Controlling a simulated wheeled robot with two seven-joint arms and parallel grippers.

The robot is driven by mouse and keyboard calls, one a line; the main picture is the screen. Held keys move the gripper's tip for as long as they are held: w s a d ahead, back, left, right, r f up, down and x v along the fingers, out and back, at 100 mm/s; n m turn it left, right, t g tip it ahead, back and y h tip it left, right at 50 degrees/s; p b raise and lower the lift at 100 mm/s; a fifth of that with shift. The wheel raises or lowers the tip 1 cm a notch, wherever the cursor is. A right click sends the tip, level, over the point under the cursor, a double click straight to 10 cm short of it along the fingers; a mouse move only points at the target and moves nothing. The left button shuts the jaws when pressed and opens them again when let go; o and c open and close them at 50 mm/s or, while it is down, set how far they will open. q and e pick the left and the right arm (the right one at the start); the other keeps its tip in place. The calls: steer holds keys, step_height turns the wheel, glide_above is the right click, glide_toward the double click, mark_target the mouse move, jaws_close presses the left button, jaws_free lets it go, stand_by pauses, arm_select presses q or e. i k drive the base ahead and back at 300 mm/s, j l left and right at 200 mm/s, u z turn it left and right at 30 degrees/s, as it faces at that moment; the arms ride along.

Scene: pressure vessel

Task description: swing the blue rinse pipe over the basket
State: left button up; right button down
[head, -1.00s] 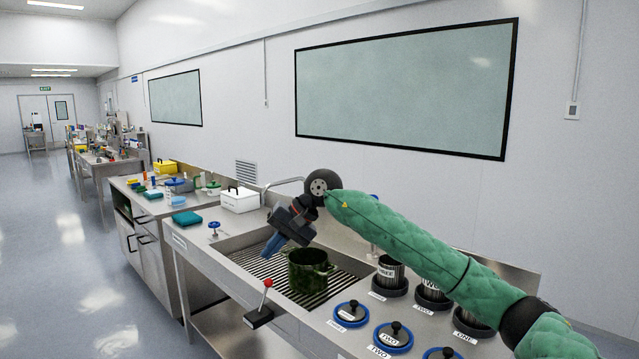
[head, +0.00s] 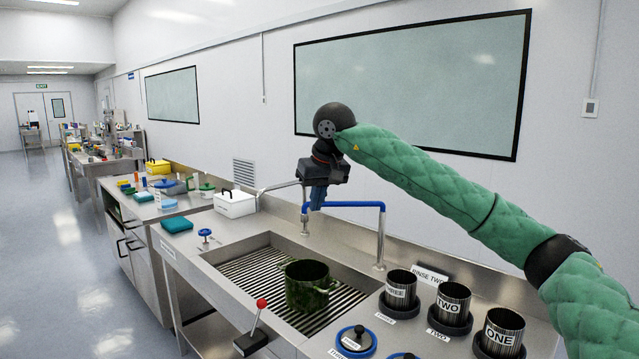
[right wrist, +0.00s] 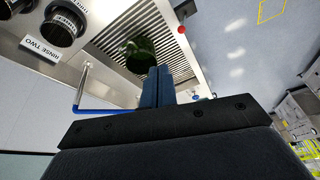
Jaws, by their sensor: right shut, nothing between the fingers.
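The blue rinse pipe (head: 350,204) stands on a silver post at the sink's back right. Its blue arm runs left along the sink's back edge and ends in a down-turned spout. In the right wrist view the pipe (right wrist: 98,111) lies left of the fingers. A dark green, pot-like vessel (head: 307,287), seemingly the basket, sits on the sink's slatted grate; the spout appears behind it. My right gripper (head: 317,206) is shut and empty, pointing down near the spout end. Whether it touches the pipe cannot be told. The shut fingers also show in the right wrist view (right wrist: 157,88).
Canisters marked THREE (head: 400,292), TWO (head: 452,305) and ONE (head: 501,330) stand right of the sink, before a RINSE TWO sign (head: 431,274). A red-knobbed lever (head: 257,318) is at the front edge. A white box (head: 235,204) stands beyond the sink.

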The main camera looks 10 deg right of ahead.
mark_target(304, 216)
steer(key=i+l, duration=0.15)
steer(key=i, duration=0.35)
steer(key=i+l, duration=0.2)
steer(key=i, duration=0.3)
steer(key=i+l, duration=0.15)
steer(key=i, duration=0.35)
